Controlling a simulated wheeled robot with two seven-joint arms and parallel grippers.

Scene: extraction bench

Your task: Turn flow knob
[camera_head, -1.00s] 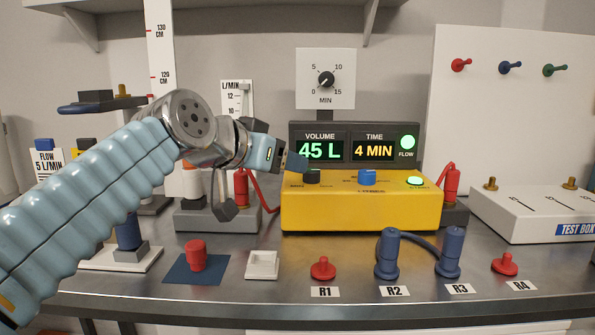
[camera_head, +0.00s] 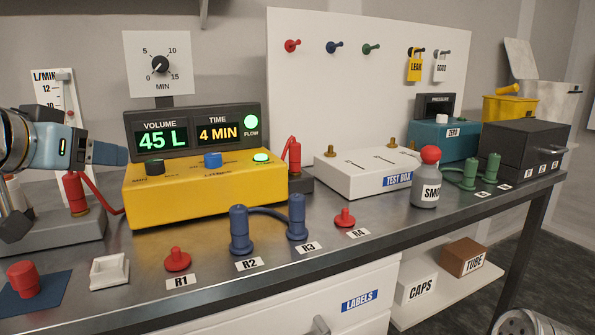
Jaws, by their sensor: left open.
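The yellow unit (camera_head: 200,196) stands on the bench with a black knob (camera_head: 155,167) at its left, a blue knob (camera_head: 212,159) in the middle and a lit green button (camera_head: 261,157) at the right. The small print by the knobs is too blurred to tell which is the flow knob. The display (camera_head: 190,133) behind reads volume 45 L and time 4 MIN, with a lit green flow lamp (camera_head: 251,122). My left gripper (camera_head: 122,154) comes in from the left, open and empty, its tip just left of the black knob and apart from it. My right gripper is out of view.
A flow gauge marked L/MIN (camera_head: 65,88) stands behind my left arm. Red cap R1 (camera_head: 178,260), blue connectors R2 (camera_head: 241,230) and R3 (camera_head: 297,218) line the front. The test box (camera_head: 368,172) and a bottle (camera_head: 427,185) stand to the right.

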